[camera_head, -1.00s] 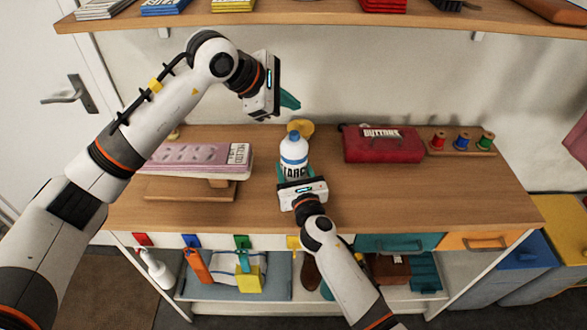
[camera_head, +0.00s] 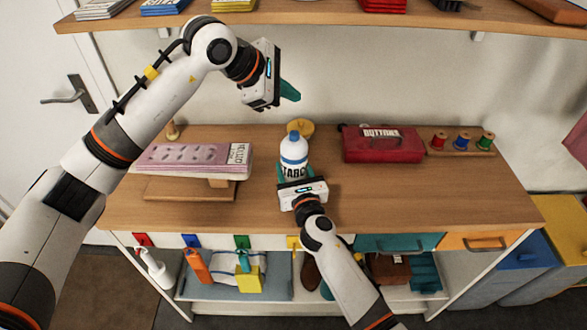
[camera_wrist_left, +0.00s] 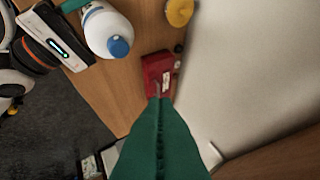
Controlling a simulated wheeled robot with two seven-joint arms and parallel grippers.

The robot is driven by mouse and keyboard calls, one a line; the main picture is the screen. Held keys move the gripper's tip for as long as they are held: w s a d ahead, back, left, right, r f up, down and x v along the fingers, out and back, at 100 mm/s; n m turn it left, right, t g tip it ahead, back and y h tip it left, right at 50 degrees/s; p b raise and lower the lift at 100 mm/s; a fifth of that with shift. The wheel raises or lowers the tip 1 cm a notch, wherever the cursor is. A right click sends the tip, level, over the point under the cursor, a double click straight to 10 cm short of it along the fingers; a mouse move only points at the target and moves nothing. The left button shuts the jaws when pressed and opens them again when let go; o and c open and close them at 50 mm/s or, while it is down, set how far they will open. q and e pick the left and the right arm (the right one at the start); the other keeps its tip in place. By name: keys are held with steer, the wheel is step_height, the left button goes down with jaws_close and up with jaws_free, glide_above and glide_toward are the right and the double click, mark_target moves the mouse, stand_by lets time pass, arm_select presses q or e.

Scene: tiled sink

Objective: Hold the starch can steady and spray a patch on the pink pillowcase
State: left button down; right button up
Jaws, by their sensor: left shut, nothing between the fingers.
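The starch can (camera_head: 293,157) is a white bottle with a blue band and blue cap, upright on the wooden counter; it also shows in the left wrist view (camera_wrist_left: 106,30). My right gripper (camera_head: 297,172) is low at the can's near side, with teal fingers on both sides of it, shut on it. The pink pillowcase (camera_head: 180,156) lies flat on a small raised board at the left of the counter. My left gripper (camera_head: 290,91) is shut and empty, raised above and behind the can, apart from it; its green fingers (camera_wrist_left: 160,140) fill the lower left wrist view.
A red buttons box (camera_head: 383,148) and a rack of thread spools (camera_head: 462,142) stand to the right. A yellow round object (camera_head: 302,127) is just behind the can. A shelf (camera_head: 330,22) hangs above. The counter's right front is clear.

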mark_target(296, 132)
arm_select(q)
steer(key=shift+f, duration=4.45)
steer(key=shift+r, duration=0.3)
step_height(296, 132, up, 6)
steer(key=shift+r, duration=0.15)
stand_by(1.8)
